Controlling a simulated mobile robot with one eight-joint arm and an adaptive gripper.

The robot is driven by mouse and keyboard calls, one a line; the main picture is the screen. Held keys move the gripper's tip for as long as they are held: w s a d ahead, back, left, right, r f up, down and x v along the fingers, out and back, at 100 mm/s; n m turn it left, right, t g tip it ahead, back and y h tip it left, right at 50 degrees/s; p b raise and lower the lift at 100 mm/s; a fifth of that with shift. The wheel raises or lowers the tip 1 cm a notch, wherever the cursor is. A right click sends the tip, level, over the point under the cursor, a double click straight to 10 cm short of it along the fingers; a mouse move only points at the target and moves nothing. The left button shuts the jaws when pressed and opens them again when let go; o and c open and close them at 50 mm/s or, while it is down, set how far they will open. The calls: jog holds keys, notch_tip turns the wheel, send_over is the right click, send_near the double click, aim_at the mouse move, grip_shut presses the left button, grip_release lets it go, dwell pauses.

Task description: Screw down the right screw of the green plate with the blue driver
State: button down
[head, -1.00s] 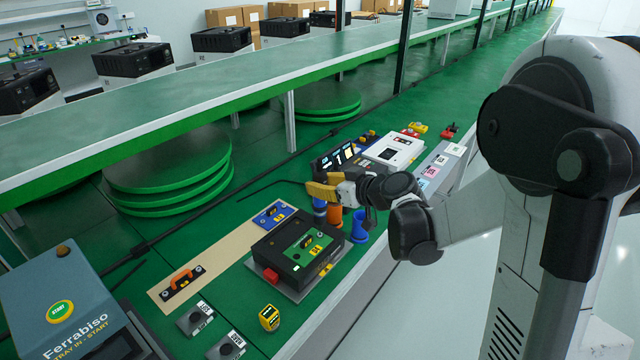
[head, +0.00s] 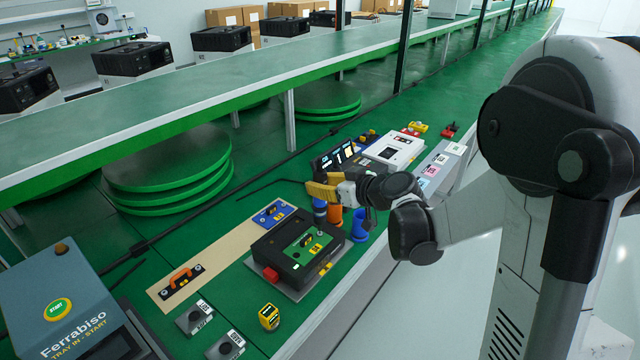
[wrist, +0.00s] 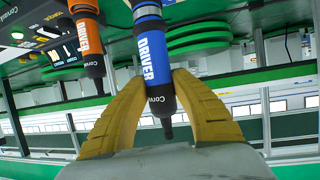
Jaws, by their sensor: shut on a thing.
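The green plate (head: 301,253) lies on top of a black box and carries a small black handle and a yellow label. Its screws are too small to tell apart clearly. The blue driver (wrist: 154,50) stands between the two yellow fingers of my gripper (wrist: 156,88) in the wrist view, its dark end pointing down in that picture. My gripper (head: 322,190) is shut on it, behind and to the right of the black box. In the head view the blue driver (head: 320,205) shows just below the fingers.
An orange driver (head: 335,216) stands close beside the blue one and also shows in the wrist view (wrist: 87,47). A blue holder (head: 360,229) stands to its right. A blue plate (head: 271,214) and a plate with an orange handle (head: 181,280) lie on the beige strip. A white-topped box (head: 400,149) stands behind.

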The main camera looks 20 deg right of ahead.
aim_at(321, 170)
jog(key=shift+f, duration=0.3)
jog(key=shift+r, duration=0.1)
jog(key=shift+r+p, duration=2.1)
jog(key=shift+r, duration=0.9)
